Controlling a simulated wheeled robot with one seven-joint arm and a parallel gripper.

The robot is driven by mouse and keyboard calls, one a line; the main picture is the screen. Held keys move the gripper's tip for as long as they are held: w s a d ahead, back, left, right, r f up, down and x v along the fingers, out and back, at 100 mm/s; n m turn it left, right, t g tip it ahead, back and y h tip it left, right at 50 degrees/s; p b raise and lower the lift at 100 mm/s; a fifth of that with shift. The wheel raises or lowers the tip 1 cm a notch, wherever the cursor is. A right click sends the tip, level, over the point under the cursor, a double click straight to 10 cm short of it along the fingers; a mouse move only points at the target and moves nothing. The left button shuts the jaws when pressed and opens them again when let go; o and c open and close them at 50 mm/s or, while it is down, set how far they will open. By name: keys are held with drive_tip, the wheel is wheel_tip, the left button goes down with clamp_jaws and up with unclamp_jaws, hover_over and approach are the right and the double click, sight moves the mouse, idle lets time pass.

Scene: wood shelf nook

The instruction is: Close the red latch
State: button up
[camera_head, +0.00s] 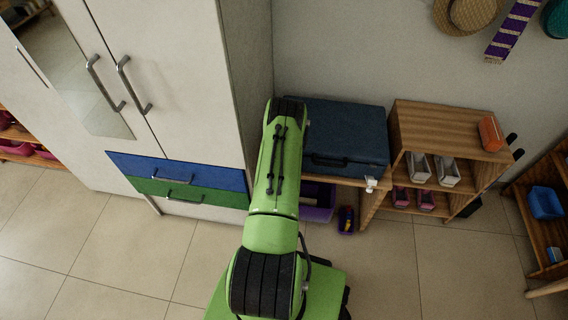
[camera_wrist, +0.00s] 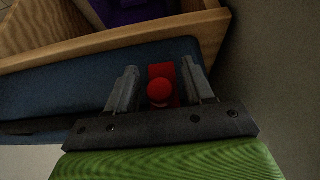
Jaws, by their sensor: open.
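The red latch (camera_wrist: 161,88) shows in the wrist view as a round red knob on a red strip, on the side of the dark blue case (camera_wrist: 60,82). My gripper (camera_wrist: 159,66) is open, with one grey finger on each side of the latch. A gap shows between the latch and each finger, and I cannot tell whether they touch at depth. In the head view the blue case (camera_head: 345,130) is closed on a wooden shelf, with its dark handle facing front. There, my green arm hides the gripper and the latch.
A white wardrobe (camera_head: 190,70) with blue and green drawers stands left of my arm. A wooden shoe rack (camera_head: 450,120) stands right of the case. A purple bin (camera_head: 318,205) is below the case. The tiled floor (camera_head: 390,280) at front right is clear.

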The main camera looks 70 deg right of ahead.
drive_tip(key=p+v, duration=0.3)
drive_tip(key=v, duration=1.2)
drive_tip(key=shift+w, duration=0.1)
